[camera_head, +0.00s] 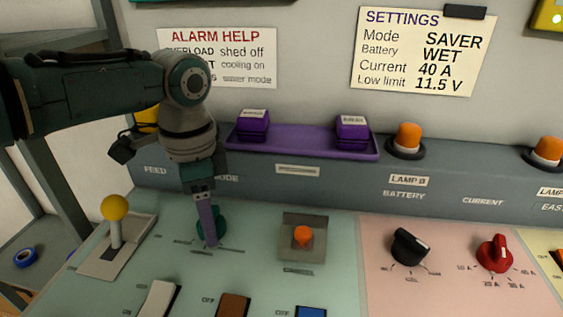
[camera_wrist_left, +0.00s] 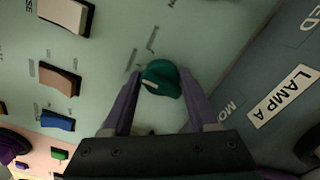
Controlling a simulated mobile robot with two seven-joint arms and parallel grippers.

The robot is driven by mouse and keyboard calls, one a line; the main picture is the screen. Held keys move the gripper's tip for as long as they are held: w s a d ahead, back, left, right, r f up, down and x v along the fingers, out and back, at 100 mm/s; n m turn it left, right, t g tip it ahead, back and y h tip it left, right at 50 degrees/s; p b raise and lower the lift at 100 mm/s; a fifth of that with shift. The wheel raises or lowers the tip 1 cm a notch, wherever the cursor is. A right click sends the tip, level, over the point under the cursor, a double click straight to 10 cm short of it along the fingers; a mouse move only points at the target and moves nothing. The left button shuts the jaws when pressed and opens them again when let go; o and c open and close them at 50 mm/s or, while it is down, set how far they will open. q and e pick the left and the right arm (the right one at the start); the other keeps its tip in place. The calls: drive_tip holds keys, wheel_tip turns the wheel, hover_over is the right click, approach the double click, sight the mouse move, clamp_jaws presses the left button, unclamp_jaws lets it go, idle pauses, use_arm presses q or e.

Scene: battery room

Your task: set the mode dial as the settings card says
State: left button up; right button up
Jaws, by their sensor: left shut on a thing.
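The settings card (camera_head: 420,52) on the back wall reads Mode SAVER, Battery WET, Current 40 A, Low limit 11.5 V. The mode dial (camera_head: 217,221) is a green knob on the pale green panel, partly hidden behind my left gripper (camera_head: 209,238) in the head view. In the left wrist view the green dial (camera_wrist_left: 160,78) sits between the two purple fingers of my left gripper (camera_wrist_left: 159,82), which is shut on it. A pale pointer mark shows on the knob. The labels around the dial are too small to read. My right gripper is not in view.
A yellow-knobbed lever (camera_head: 115,210) stands left of the dial and an orange button (camera_head: 302,236) right of it. Rocker switches (camera_head: 233,304) line the front. Black (camera_head: 409,247) and red (camera_head: 495,253) dials sit further right. A purple tray (camera_head: 300,142) lies behind.

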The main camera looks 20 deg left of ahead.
use_arm(q)
drive_tip(key=m, duration=0.4)
drive_tip(key=shift+w+a+m, duration=0.1)
drive_tip(key=shift+a+m, duration=0.05)
drive_tip(key=shift+m, duration=2.05)
drive_tip(key=o, duration=1.3)
drive_tip(key=shift+w, duration=0.1)
drive_tip(key=shift+r, duration=0.15)
